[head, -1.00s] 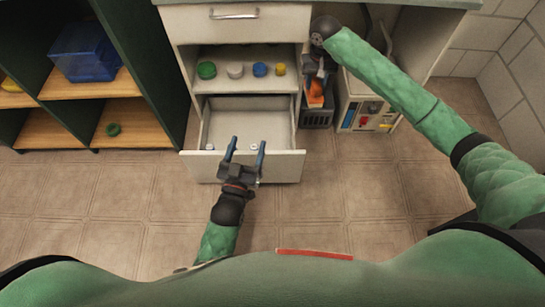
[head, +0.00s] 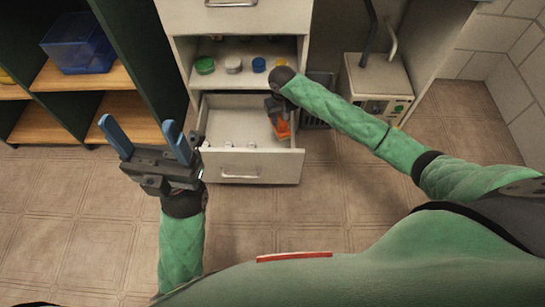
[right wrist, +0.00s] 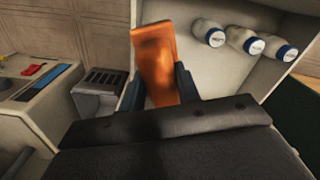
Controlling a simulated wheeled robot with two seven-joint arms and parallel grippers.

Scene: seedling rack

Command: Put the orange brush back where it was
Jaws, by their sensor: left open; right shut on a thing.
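The orange brush (head: 283,128) is in my right gripper (head: 276,108), over the right part of the open drawer (head: 250,170). In the right wrist view the orange brush (right wrist: 154,55) stands up between the two dark fingers, with its lower end hidden by the gripper body. Whether it touches the drawer floor I cannot tell. Several white bottles with blue caps (right wrist: 244,41) lie in the drawer, apart from the brush. My left gripper (head: 140,128) is open and empty, left of the drawer.
A dark slotted bin (right wrist: 101,86) stands beside the drawer. A beige machine (head: 378,82) is right of it. A shelf above the drawer holds a green-lidded jar (head: 205,65) and others. A dark green rack with a blue box (head: 78,43) stands at left.

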